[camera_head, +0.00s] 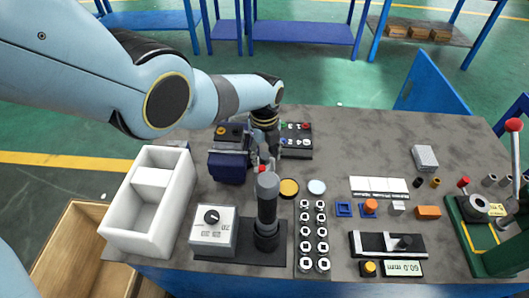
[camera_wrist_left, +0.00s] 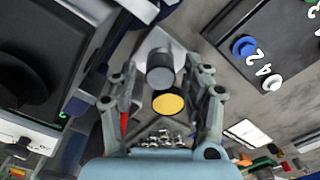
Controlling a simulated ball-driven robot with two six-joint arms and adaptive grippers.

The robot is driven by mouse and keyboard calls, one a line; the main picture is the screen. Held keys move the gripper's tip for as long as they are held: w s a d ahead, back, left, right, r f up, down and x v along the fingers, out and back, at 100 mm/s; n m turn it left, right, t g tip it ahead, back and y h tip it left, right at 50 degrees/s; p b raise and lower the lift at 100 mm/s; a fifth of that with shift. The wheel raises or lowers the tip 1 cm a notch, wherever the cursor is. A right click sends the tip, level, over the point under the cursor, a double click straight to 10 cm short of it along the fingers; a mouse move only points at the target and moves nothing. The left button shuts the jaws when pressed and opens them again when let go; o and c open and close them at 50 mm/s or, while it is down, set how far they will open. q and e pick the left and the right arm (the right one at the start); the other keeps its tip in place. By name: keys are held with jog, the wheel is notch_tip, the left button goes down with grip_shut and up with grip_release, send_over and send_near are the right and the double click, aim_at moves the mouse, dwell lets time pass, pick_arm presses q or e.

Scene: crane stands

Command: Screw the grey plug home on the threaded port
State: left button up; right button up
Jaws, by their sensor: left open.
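My left gripper (camera_head: 264,166) comes down behind a dark grey upright post, which hides part of it. In the left wrist view my left gripper (camera_wrist_left: 150,55) is open, with one finger on each side. A short grey cylinder (camera_wrist_left: 160,70), seemingly the grey plug, shows between the fingers; contact cannot be made out. A pale grey piece (camera_wrist_left: 154,38) shows beyond it; whether this is the threaded port, I cannot tell. No thread is visible. My right gripper is not in view.
The dark post (camera_head: 267,205) stands close in front of my left gripper, beside a white knob box (camera_head: 213,232). A blue device (camera_head: 228,166) is to its left and a button panel (camera_head: 297,137) to its right. Bare table (camera_head: 360,140) lies right of the panel.

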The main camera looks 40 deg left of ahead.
pick_arm(q)
jog(key=n, duration=0.3)
jog(key=shift+n, duration=0.3)
jog(key=n, duration=0.7)
jog(key=shift+n, duration=0.4)
jog(key=n, duration=0.4)
grip_shut()
jog(key=m, duration=0.4)
jog(key=shift+m, duration=0.3)
jog(key=shift+m, duration=0.3)
